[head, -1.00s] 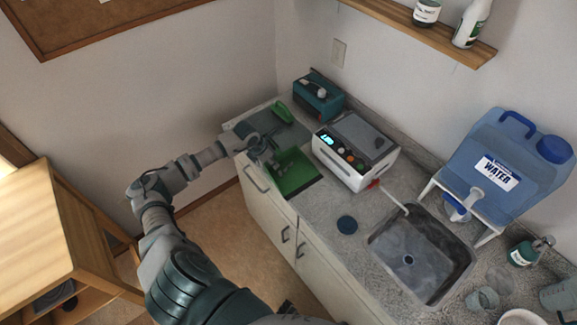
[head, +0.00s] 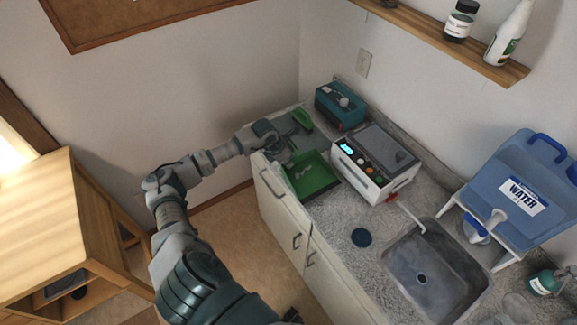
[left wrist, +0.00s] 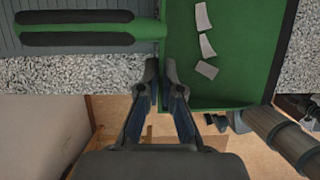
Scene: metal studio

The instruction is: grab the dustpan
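The green dustpan (head: 316,181) lies on the counter near its front edge, with pale scraps in it. In the left wrist view the pan (left wrist: 240,50) is at the upper right, and its green handle with black grips (left wrist: 78,27) runs left over a grey ridged surface. My left gripper (head: 286,151) is over the handle end of the pan. In the left wrist view its fingertips (left wrist: 161,66) are a little apart with nothing between them, close to where handle and pan join. Contact with the dustpan cannot be seen. My right gripper is out of view.
A white device (head: 372,168) stands right of the dustpan, with a teal box (head: 340,104) behind. A green piece (head: 302,120) shows beyond my gripper. A wooden cabinet (head: 45,235) stands left.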

